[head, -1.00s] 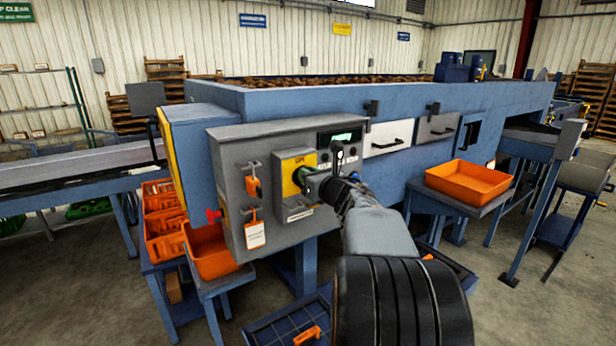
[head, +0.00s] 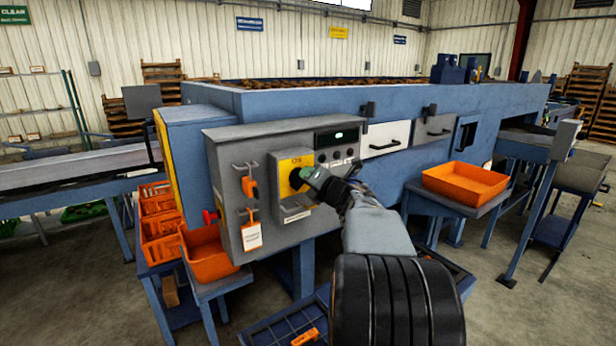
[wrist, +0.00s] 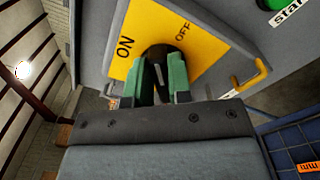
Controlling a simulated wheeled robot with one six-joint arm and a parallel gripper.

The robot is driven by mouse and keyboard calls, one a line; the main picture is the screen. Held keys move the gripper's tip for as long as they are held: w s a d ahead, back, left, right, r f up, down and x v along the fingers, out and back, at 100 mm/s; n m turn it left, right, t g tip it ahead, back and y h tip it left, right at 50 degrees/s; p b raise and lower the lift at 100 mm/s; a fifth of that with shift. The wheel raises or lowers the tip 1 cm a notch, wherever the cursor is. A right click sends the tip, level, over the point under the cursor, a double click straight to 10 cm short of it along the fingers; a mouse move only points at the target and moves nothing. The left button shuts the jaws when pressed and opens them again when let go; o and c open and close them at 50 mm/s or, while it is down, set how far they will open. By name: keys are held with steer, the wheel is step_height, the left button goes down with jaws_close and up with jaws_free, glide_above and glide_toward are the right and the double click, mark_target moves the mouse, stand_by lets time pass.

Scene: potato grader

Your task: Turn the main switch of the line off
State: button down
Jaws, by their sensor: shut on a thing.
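The main switch (head: 286,186) is a yellow plate on a grey box on the control cabinet's front. In the wrist view its yellow plate (wrist: 206,52) carries the words ON and OFF, and a round black knob (wrist: 159,54) sits at its middle. My gripper (head: 310,177) reaches it from the right. In the wrist view the green fingers of my gripper (wrist: 161,82) are shut on the knob's grip, one on each side. The fingers partly hide the knob. I cannot tell which word it points to.
An orange padlock (head: 249,187) and a white tag (head: 251,237) hang on the cabinet left of the switch. A green start button (wrist: 272,4) is at the wrist view's upper right. Orange crates stand at the left (head: 208,254) and right (head: 465,182).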

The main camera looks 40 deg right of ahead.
steer(key=shift+d+f+m+p, duration=0.15)
steer(key=shift+m+p, duration=0.15)
steer(key=shift+m, duration=0.95)
steer(key=shift+f+m+p, duration=0.2)
steer(key=shift+m+p, duration=0.1)
steer(key=shift+m, duration=0.9)
steer(key=shift+d+f+m+p, duration=0.15)
steer(key=shift+m+p, duration=0.15)
steer(key=shift+m, duration=0.95)
steer(key=shift+a, duration=0.1)
steer(key=c, duration=1)
jaws_free()
steer(key=shift+c, duration=0.2)
steer(key=shift+s, duration=0.1)
steer(key=s+b, duration=0.2)
steer(key=s, duration=1.1)
steer(key=shift+s+a, duration=0.3)
steer(key=shift+a, duration=0.15)
steer(key=shift+f, duration=0.1)
